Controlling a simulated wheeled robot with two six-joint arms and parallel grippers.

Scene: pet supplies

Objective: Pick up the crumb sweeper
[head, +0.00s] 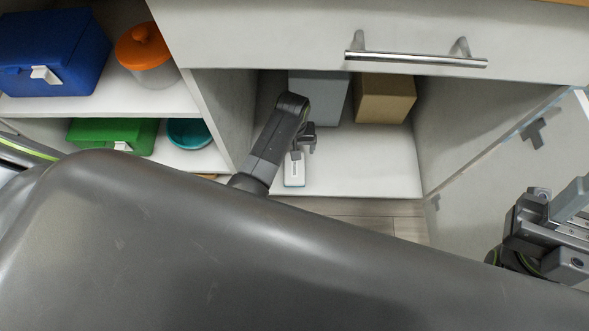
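The crumb sweeper appears to be the small white piece with a teal edge (294,178) on the floor of the open lower cabinet. My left gripper (300,150) reaches down into the cabinet, right at the upper end of this piece and partly covering it. I cannot tell whether its fingers are around the piece or only above it, or whether they are open or shut. My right gripper (572,230) is at the right edge, outside the cabinet, with its fingers apart and nothing visible between them.
A grey box (322,95) and a brown box (384,98) stand at the cabinet's back. A drawer with a metal handle (415,58) is above. An open door (500,160) is at right. Left shelves hold a blue case (45,50), orange-lidded jar (145,52), green case (108,133) and teal bowl (190,134).

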